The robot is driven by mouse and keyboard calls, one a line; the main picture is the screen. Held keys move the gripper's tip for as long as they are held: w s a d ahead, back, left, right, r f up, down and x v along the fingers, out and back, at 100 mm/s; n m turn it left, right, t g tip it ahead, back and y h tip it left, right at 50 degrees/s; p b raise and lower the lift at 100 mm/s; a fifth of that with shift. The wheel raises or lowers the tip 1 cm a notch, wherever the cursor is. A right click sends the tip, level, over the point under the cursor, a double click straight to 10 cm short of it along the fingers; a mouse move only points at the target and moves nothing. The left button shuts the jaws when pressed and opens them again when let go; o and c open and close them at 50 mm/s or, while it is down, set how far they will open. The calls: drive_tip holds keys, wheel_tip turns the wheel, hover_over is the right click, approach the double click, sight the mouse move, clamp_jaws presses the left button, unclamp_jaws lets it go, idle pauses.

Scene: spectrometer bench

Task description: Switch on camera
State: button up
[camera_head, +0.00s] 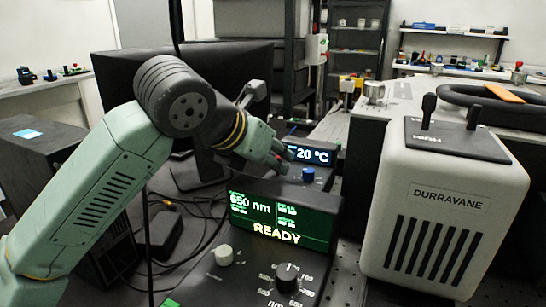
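My arm comes in from the lower left, and my gripper (281,160) points right and down, just above and left of a temperature display reading "20 °C" (312,155). Its fingers are small and dark, so I cannot tell whether they are apart or touching. A white box marked DURRAVANE (452,202) stands at the right, apart from my gripper. Its dark top panel (455,140) has a partly readable label like "HIGH" and two upright black levers (428,110). I can read no label saying camera, so I cannot tell which device it is.
A console screen (283,222) below my gripper shows "650 nm" and "READY". It has a black dial (287,277) and a pale knob (224,255). A blue knob (308,174) sits under the temperature display. A dark monitor (115,75) stands behind my arm; cables lie at left.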

drive_tip(key=shift+o, duration=0.6)
drive_tip(key=v, duration=1.2)
